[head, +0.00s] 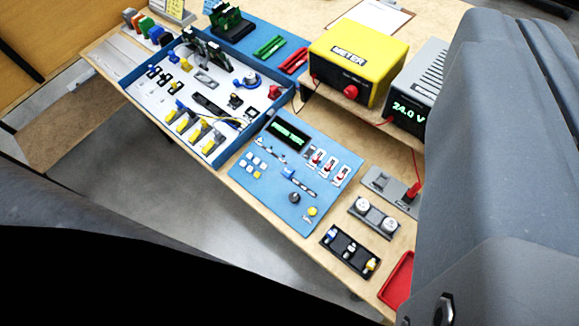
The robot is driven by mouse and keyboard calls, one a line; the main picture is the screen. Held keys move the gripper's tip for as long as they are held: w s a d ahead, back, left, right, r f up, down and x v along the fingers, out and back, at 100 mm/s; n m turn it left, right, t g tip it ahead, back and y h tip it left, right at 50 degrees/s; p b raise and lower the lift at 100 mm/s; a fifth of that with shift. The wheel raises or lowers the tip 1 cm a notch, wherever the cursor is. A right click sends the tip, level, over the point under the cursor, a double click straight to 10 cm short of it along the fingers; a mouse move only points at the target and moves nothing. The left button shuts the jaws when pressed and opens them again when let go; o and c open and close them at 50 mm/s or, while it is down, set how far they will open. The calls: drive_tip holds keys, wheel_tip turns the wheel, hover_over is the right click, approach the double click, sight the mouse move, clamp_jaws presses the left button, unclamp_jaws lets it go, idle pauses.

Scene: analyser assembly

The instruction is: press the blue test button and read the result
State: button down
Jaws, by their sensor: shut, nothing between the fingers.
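The blue control panel (325,167) lies on the wooden bench in the middle of the view. Its dark display (288,134) shows green text too small to read. A small blue part (288,173) sits near the panel's middle, beside a slotted strip; I cannot tell whether it is the test button. A group of small pale keys (253,165) is on the panel's left. Red and white switches (320,163) are at its upper right. A dark knob (295,198) and a yellow button (312,211) are near its lower end. My gripper is not in view.
A blue-walled tray (135,93) of parts adjoins the panel. A black holder (350,251) and red tray (398,282) lie at the front right. My arm covers the right side.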

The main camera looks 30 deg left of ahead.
drive_tip(key=w+a+f+n+g+p, duration=0.1)
drive_tip(key=w+a+f+n+p, duration=0.2)
drive_tip(key=w+f, duration=0.65)
drive_tip(key=n+g+y+p, duration=0.3)
drive_tip(key=n+g, duration=0.1)
drive_tip(key=n, duration=0.7)
hover_over(288, 171)
drive_tip(key=s, duration=0.4)
wheel_tip(288, 171, down, 39)
drive_tip(key=shift+w+a+r, duration=0.15)
drive_tip(key=shift+a+r, duration=0.05)
drive_tip(key=shift+a, duration=0.1)
drive_tip(key=shift+f, duration=0.1)
drive_tip(key=shift+w+d+f+b, duration=0.1)
drive_tip(key=shift+w+f+b, duration=0.2)
drive_tip(key=shift+f, duration=1.1)
drive_tip(key=shift+w+d+f+b, duration=0.15)
drive_tip(key=shift+w+f+b, duration=0.1)
drive_tip(key=shift+f, duration=1.2)
drive_tip(key=shift+w+d+f+b, duration=0.1)
drive_tip(key=shift+w+f+b, duration=0.15)
drive_tip(key=shift+f, duration=1.15)
